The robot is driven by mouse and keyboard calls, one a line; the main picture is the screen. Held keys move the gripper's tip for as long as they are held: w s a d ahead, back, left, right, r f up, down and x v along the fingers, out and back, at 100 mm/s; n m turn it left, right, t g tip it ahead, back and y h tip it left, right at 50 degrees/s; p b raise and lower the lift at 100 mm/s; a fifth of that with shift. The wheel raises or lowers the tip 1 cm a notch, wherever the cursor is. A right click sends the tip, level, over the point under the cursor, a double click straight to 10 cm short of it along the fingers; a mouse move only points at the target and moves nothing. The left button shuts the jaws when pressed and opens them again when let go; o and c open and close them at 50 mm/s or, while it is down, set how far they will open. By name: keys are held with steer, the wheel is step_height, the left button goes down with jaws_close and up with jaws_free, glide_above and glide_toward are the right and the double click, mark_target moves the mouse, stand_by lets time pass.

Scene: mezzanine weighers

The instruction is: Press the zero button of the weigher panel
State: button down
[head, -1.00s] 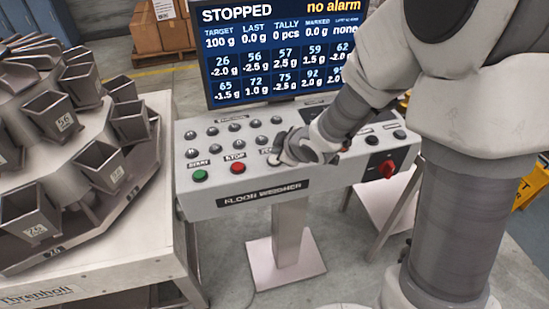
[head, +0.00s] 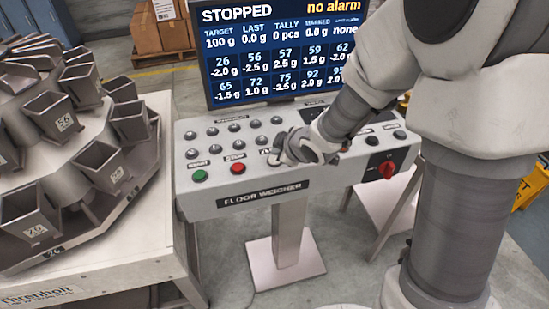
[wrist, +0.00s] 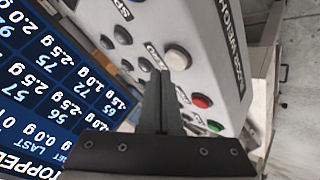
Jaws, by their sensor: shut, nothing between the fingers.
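The weigher panel (head: 215,205) is a pale grey sloped box on a post, marked "FLOOR WEISHER" or similar. My gripper (wrist: 158,82) is shut and empty, its fingers pointing at the panel face. A large white round button (wrist: 177,57) lies just past the fingertips in the wrist view, with a blurred label beside it that seems to read "ZERO". I cannot tell whether the fingertips touch it. In the head view my gripper (head: 280,157) is over the panel right of the red button and mostly hides the white button.
A green button (head: 200,175) and a red button (head: 238,168) sit left of my gripper. Several small dark buttons are above them, and a red rotary switch (head: 387,168) is at right. The screen (head: 280,60) reads "STOPPED" and "no alarm". A hopper machine (head: 90,240) stands left.

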steer(key=shift+f, duration=0.1)
stand_by(0.4)
steer(key=shift+f+b, duration=0.35)
steer(key=shift+b, duration=0.1)
steer(key=shift+f+b, duration=0.45)
stand_by(0.5)
steer(key=shift+r, duration=0.15)
steer(key=shift+r+p, duration=0.7)
steer(key=shift+p, duration=0.05)
step_height(320, 180, up, 5)
steer(key=p, duration=0.4)
steer(key=shift+r+p, duration=0.1)
steer(key=shift+p, duration=0.3)
stand_by(0.3)
